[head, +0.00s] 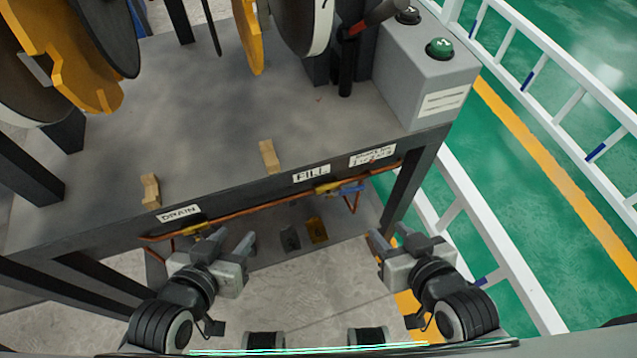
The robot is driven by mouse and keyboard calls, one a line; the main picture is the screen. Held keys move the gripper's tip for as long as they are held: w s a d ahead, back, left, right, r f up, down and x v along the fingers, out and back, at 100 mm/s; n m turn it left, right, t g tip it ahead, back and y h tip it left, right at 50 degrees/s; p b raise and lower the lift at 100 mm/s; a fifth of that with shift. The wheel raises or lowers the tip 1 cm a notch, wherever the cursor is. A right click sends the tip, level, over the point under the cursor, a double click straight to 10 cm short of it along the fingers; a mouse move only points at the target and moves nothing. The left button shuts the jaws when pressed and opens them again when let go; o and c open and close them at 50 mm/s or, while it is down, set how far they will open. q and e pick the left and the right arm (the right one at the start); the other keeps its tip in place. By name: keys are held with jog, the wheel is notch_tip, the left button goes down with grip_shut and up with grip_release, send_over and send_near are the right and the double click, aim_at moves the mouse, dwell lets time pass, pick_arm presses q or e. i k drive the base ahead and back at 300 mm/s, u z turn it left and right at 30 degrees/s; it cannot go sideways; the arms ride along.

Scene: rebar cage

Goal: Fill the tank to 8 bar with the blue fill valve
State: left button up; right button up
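The blue fill valve handle (348,189) sits on the copper pipe along the table's front edge, right of the FILL label (311,173). A yellow fitting (325,188) is beside it. My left gripper (234,238) is open and empty, below and left of the valve, near the DRAIN label (179,213). My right gripper (392,238) is open and empty, below and right of the valve. Neither gripper touches the blue handle. No tank or readable pressure gauge shows; a round white-rimmed part (322,28) is cut off at the top.
The grey table (215,120) carries yellow-and-black machinery (60,45) and a grey button box (425,80) with a green button (439,48). A yellow drain handle (199,231) lies close to my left gripper. White railings (560,70) stand at right. Concrete floor shows below the table.

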aim_at(352, 190)
jog(key=u, duration=1.5)
jog(key=k, duration=1.05)
jog(key=z, duration=2.05)
jog(key=i, duration=0.5)
jog(key=u, duration=0.1)
